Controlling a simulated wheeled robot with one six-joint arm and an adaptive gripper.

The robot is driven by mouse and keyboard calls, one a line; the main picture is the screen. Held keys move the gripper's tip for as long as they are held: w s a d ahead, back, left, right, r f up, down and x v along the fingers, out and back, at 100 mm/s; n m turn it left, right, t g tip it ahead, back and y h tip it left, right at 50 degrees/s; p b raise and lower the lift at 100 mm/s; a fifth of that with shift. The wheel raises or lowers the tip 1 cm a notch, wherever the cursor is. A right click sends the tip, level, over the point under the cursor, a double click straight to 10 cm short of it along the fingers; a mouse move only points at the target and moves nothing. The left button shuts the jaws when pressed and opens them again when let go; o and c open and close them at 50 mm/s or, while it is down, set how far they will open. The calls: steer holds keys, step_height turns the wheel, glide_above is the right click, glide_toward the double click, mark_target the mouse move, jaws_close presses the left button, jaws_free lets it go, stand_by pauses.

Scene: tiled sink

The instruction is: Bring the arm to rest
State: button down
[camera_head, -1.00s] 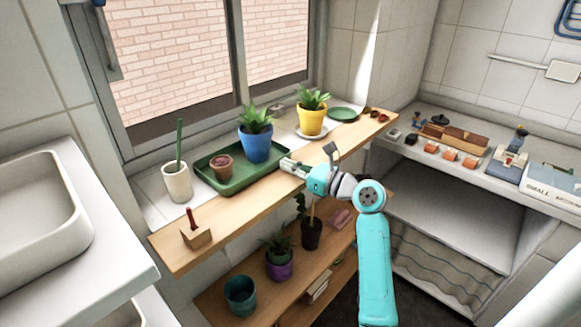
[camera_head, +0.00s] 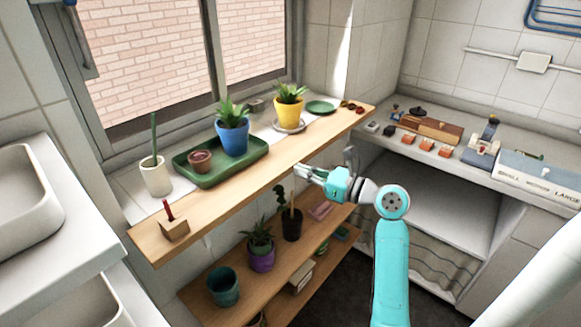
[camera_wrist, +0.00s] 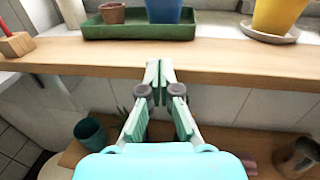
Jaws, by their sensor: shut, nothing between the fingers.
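My gripper (camera_head: 301,171) is at the end of my turquoise arm, just in front of the upper wooden shelf (camera_head: 210,206), and points toward the window side. In the wrist view my gripper (camera_wrist: 158,68) has its fingertips together with nothing between them, close to the shelf's front edge (camera_wrist: 215,73). I cannot tell whether the tips touch the edge. The arm is bent, with the forearm rising from the bottom of the head view.
A lower shelf (camera_head: 275,288) carries more pots. A counter (camera_head: 448,166) stands right.

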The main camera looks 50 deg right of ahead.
steer(key=shift+s+d, duration=0.1)
steer(key=shift+s, duration=0.6)
steer(key=s+a+f+n+g+h, duration=0.25)
steer(key=s+a+f+n, duration=0.25)
steer(key=a+f, duration=0.6)
steer(key=s+a+f+n+g+h, duration=0.1)
steer(key=s+a+f+n+h, duration=0.2)
steer(key=s+a+f+n, duration=0.65)
steer(key=s+a+r+n+y, duration=0.1)
steer(key=s+a+n, duration=0.3)
steer(key=s+n, duration=0.5)
steer(key=s+a+n+y, duration=0.1)
steer(key=s+a+n, duration=0.4)
steer(key=s+n, duration=0.5)
steer(key=shift+s+a+r+t, duration=0.25)
steer(key=shift+s+r+t, duration=0.1)
steer(key=shift+s, duration=0.2)
